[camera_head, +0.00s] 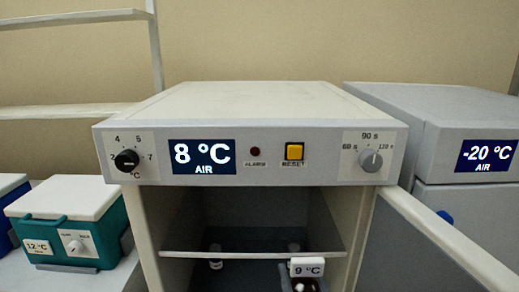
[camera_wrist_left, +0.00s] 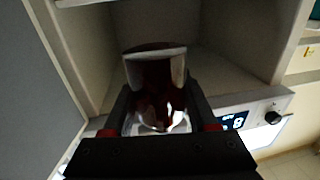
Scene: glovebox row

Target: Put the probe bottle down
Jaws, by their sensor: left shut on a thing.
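My left gripper (camera_wrist_left: 160,112) is shut on a bottle with dark red contents (camera_wrist_left: 152,78), its two black fingers on either side of it. The bottle is in front of the pale inside of a cabinet. In the head view, a small white tag reading 9 °C (camera_head: 306,265) shows at the bottom edge, with a dark bottle-like thing (camera_head: 303,285) under it, cut off by the frame. I cannot tell for sure whether it is the held bottle. My right gripper is not in view.
The cabinet (camera_head: 240,172) reads 8 °C and is open in front, its door (camera_head: 450,240) swung out to the right. A shelf edge (camera_head: 250,254) crosses it; a small white-capped bottle (camera_head: 215,257) stands inside. A teal cooler (camera_head: 70,225) is left, a -20 °C unit (camera_head: 440,130) right.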

